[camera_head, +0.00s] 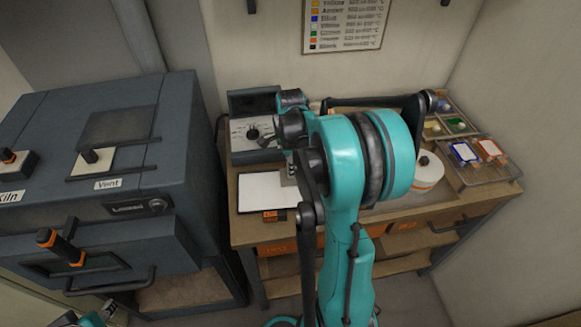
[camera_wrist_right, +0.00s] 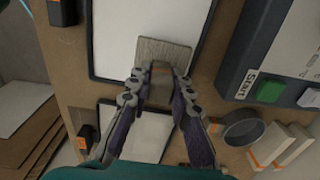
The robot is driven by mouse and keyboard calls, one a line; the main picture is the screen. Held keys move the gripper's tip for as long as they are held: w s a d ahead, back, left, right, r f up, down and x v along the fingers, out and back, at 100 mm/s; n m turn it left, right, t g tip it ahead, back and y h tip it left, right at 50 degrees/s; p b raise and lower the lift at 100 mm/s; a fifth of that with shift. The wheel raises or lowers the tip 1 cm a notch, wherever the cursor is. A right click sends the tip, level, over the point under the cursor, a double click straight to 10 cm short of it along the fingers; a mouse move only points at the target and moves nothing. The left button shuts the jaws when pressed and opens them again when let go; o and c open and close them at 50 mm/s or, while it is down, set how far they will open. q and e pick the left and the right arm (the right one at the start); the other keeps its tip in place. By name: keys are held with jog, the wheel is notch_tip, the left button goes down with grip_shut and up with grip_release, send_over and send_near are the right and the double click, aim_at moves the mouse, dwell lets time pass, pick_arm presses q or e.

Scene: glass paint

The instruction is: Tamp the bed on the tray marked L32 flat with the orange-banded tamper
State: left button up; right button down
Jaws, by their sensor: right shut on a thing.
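My right gripper (camera_wrist_right: 160,82) is shut on the tamper (camera_wrist_right: 163,55), a grey wood-like plate with a brown handle between the fingers. In the head view my right arm hides most of the gripper and the tamper.
A second white tray (camera_wrist_right: 148,137) lies beyond the gripper. A control box with a green Start button (camera_wrist_right: 271,90) stands beside the trays, near a grey ring (camera_wrist_right: 243,130). The dark kiln (camera_head: 95,140) stands left of the table. A rack (camera_head: 490,170) sits at right.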

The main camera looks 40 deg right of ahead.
jog(key=shift+r, duration=0.1)
notch_tip(320, 180, up, 4)
jog(key=p, duration=0.3)
dwell(0.3)
jog(key=shift+w+d, duration=0.1)
